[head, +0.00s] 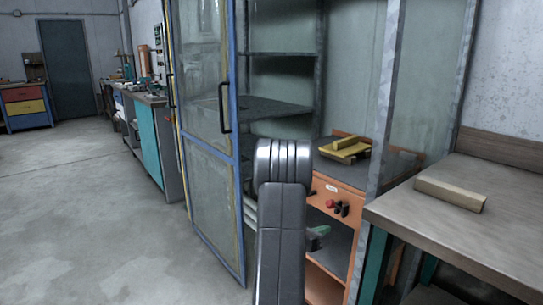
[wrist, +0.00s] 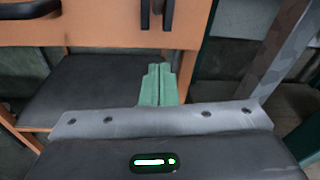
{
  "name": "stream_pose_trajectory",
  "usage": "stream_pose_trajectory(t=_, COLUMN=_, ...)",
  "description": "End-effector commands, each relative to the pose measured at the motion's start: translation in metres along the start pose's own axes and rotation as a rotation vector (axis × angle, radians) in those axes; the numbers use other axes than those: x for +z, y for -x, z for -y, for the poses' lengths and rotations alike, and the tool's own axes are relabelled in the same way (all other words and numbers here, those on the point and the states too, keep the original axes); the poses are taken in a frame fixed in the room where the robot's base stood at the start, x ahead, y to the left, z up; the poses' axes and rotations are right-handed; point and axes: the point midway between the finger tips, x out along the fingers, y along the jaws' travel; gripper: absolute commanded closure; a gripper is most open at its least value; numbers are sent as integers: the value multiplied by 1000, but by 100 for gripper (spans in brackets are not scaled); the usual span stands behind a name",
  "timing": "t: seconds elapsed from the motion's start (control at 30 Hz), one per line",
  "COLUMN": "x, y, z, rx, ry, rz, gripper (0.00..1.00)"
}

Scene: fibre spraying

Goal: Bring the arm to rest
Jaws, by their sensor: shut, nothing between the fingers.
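My arm (head: 282,215) rises dark grey in the middle of the head view, in front of the open cabinet. My gripper (wrist: 159,70) shows in the wrist view as two green fingers side by side, closed together with nothing between them. In the head view its green fingers (head: 321,230) show partly behind my arm, near the lower shelf of the orange unit (head: 329,194). In the wrist view the fingers lie in front of the unit's dark lower shelf (wrist: 90,85); I cannot tell whether they touch it.
A blue-framed glass door (head: 212,150) stands open left of my arm. A grey cabinet post (head: 380,110) and a wooden workbench (head: 500,195) are close on the right. A yellow tool (head: 346,149) lies on the orange unit. The floor (head: 90,210) at left is clear.

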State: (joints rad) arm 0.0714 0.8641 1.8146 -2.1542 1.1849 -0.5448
Motion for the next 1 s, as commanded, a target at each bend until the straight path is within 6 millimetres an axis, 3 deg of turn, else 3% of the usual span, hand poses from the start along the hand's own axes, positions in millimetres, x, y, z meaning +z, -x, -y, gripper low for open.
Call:
stream_pose_trajectory(t=0.03, x=-9, y=-2, z=-1, rx=-4, ry=0, rz=23, gripper=100)
stream_pose_trajectory(t=0.5, x=-24, y=-16, z=-4, rx=-25, ry=-10, rz=155, gripper=100)
stream_pose_trajectory(t=1.0, x=-24, y=-20, z=-5, rx=-32, ry=-11, rz=209, gripper=100)
